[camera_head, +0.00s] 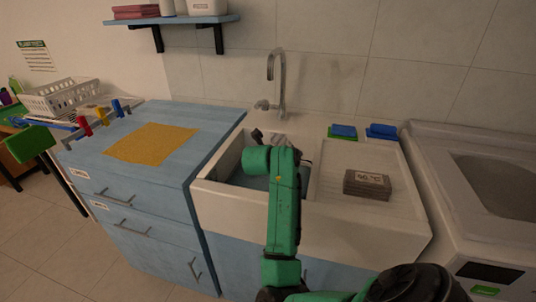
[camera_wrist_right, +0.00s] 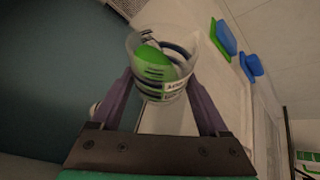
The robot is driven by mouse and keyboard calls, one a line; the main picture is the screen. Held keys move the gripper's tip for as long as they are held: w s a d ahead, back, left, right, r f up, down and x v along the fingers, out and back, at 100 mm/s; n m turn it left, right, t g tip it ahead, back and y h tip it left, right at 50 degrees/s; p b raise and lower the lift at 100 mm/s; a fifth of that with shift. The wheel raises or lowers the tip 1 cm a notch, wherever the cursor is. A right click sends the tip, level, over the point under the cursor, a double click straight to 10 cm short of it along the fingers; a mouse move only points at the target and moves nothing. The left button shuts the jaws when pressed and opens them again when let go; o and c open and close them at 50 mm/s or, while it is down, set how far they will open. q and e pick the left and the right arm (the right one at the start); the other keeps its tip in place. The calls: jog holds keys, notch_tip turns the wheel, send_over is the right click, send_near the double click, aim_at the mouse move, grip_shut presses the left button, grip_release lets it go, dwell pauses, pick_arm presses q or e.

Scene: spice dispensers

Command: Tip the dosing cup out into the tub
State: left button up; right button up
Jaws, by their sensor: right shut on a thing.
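My right gripper (camera_wrist_right: 160,100) is shut on a clear cup with a printed label, the dosing cup (camera_wrist_right: 174,88). Something bright green and dark bands show in or through the cup; I cannot tell its contents. In the head view my right arm reaches over the sink, and its wrist hides most of the gripper and the cup. A blue-grey surface shows inside the sink basin (camera_head: 250,179); I cannot tell whether it is the tub. My left gripper is not in view.
The tap (camera_head: 272,80) rises behind the sink. An orange cloth (camera_head: 150,143) lies on the blue cabinet (camera_head: 206,118) at left. A white rack (camera_head: 62,96) stands farther left.

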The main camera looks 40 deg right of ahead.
jog(key=shift+w+r+n+g+p, duration=0.1)
jog(key=shift+r+n+g+p, duration=0.6)
jog(key=shift+p, duration=0.65)
jog(key=shift+w+a+r+n+g+h+p, duration=0.1)
jog(key=shift+w+r+n+g+h+p, duration=0.05)
jog(key=shift+r+n+g+h+p, duration=0.8)
dwell(1.9)
jog(key=shift+w+a+r+n+g+p, duration=0.15)
jog(key=shift+w+n+g+p, duration=0.15)
jog(key=shift+w+p, duration=0.1)
jog(key=shift+w+a+r+n+g+p, duration=0.1)
jog(key=shift+w+n+g+p, duration=0.05)
jog(key=shift+w+g+p, duration=0.2)
dwell(0.5)
jog(key=shift+w+a+r+n+g+h+p, duration=0.1)
jog(key=shift+w+r+n+g+h+p, duration=0.2)
jog(key=shift+r+n+g+h+p, duration=0.25)
dwell(1.3)
